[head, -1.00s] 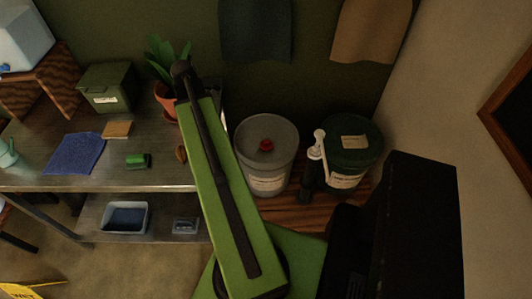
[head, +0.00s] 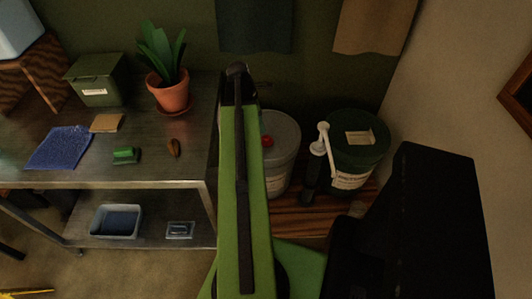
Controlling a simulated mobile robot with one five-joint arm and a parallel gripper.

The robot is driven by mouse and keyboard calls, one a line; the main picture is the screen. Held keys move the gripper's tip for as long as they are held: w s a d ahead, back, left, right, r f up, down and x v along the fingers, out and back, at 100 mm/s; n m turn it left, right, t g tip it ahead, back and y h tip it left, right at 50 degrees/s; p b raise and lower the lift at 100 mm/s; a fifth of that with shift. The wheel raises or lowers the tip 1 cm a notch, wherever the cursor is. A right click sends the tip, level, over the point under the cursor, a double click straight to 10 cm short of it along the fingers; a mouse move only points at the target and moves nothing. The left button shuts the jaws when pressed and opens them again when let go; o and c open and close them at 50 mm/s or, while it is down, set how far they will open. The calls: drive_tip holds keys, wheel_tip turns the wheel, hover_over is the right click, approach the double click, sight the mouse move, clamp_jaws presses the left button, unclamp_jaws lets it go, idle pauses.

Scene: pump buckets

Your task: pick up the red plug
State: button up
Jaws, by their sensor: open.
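The red plug (head: 268,141) sits on top of the grey bucket (head: 283,160), right of my green arm. My arm hides the left part of that bucket and ends just left of and above the plug in the picture. My gripper (head: 238,82) is the dark end of the arm, seen small and foreshortened. It is open, apart from the plug, and I see nothing held in it.
A dark green bucket (head: 357,155) with a white pump (head: 324,140) stands to the right, beside the grey one. A metal bench (head: 60,178) to the left carries a potted plant (head: 168,90), a green box (head: 95,82), a blue cloth (head: 60,147) and a green-topped brush (head: 126,155).

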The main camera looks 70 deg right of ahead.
sight(266, 137)
drive_tip(key=b+x, duration=0.3)
drive_tip(key=x, duration=0.1)
drive_tip(key=b+x, duration=0.4)
drive_tip(key=shift+s+a+f, duration=0.15)
drive_tip(key=shift+s+f, duration=0.1)
drive_tip(key=shift+f, duration=0.15)
drive_tip(key=shift+r, duration=0.2)
clamp_jaws()
